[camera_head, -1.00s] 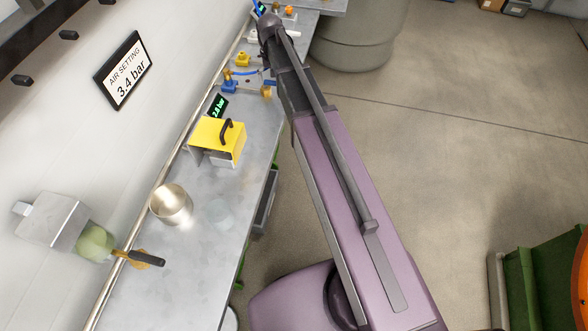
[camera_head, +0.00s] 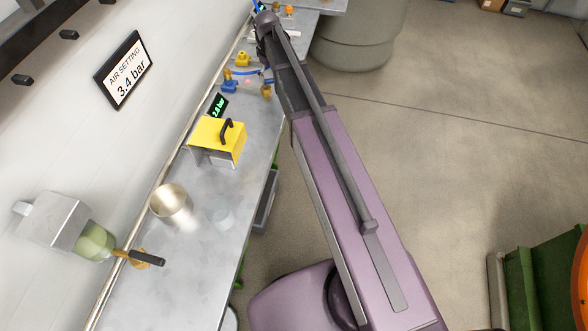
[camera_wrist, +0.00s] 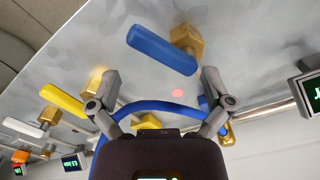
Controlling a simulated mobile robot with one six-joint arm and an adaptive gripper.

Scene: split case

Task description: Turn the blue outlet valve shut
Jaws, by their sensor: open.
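The blue valve handle (camera_wrist: 161,50) is a thick bar lying diagonally in the upper middle of the wrist view. Its brass body (camera_wrist: 187,38) is beside its right part. My gripper (camera_wrist: 160,80) is open, with one finger on each side of the lower picture. The handle shows above the fingertips, its lower right end close to the right fingertip. I cannot tell whether they touch. Nothing is seen held between the fingers. In the head view a brass fitting (camera_head: 266,90) shows left of my arm, which hides much there; I cannot make out my gripper.
A blue hose (camera_wrist: 150,106) curves behind the fingers. A yellow-handled valve (camera_wrist: 62,99) is to the left in the wrist view. A yellow box (camera_head: 217,139) and a metal cup (camera_head: 171,203) stand on the bench (camera_head: 190,265). A green-lit display (camera_head: 217,106) is behind the box.

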